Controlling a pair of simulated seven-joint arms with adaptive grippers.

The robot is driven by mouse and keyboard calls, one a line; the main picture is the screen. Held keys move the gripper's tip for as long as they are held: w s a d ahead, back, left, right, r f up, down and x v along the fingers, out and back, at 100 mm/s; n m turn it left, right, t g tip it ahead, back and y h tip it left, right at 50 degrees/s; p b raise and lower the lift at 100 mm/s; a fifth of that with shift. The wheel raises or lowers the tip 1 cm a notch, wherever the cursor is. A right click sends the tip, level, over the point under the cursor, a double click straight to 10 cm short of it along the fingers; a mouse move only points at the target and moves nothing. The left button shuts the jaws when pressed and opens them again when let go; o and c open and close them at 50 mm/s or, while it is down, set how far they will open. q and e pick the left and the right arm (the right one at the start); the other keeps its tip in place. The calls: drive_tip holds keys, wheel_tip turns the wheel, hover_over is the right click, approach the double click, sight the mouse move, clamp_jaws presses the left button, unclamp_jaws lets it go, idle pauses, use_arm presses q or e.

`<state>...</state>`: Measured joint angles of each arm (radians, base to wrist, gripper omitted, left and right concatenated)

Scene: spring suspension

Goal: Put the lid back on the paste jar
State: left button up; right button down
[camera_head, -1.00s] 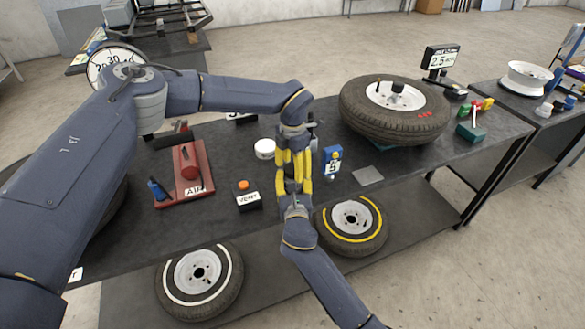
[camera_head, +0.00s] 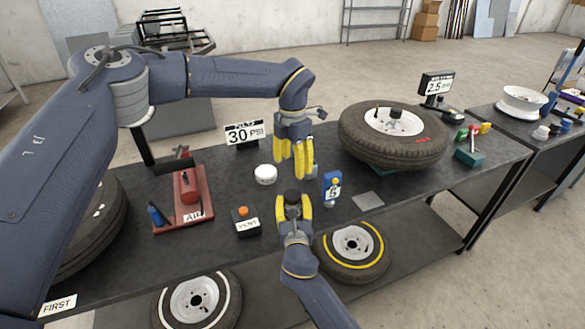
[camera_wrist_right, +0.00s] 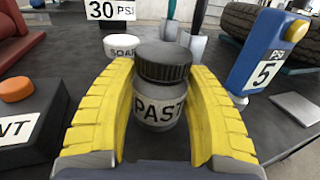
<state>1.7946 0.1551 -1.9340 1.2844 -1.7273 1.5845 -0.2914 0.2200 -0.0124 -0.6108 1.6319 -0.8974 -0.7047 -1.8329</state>
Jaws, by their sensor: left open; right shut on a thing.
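The paste jar (camera_wrist_right: 152,113) is a grey jar with a "PAST" label showing, upright between the yellow fingers of my right gripper (camera_head: 293,205), which is shut on it. The dark ribbed lid (camera_wrist_right: 164,65) sits on top of the jar. It also shows as a dark disc in the head view (camera_head: 293,196). I cannot tell whether it is screwed tight. My left gripper (camera_head: 296,172) is open and empty, fingers pointing down, behind and above the jar. The jar's lower part is hidden in the head view.
A white soap tin (camera_head: 265,174) stands left of my left gripper. A blue gauge (camera_head: 332,188) marked 5 is to the right. A vent box (camera_head: 246,222) with an orange button and a red air tool (camera_head: 190,190) are left. A tyre (camera_head: 394,135) lies at the back right.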

drive_tip(key=c, duration=0.5)
unclamp_jaws()
drive_tip(key=s, duration=1.2)
drive_tip(key=shift+d, duration=0.4)
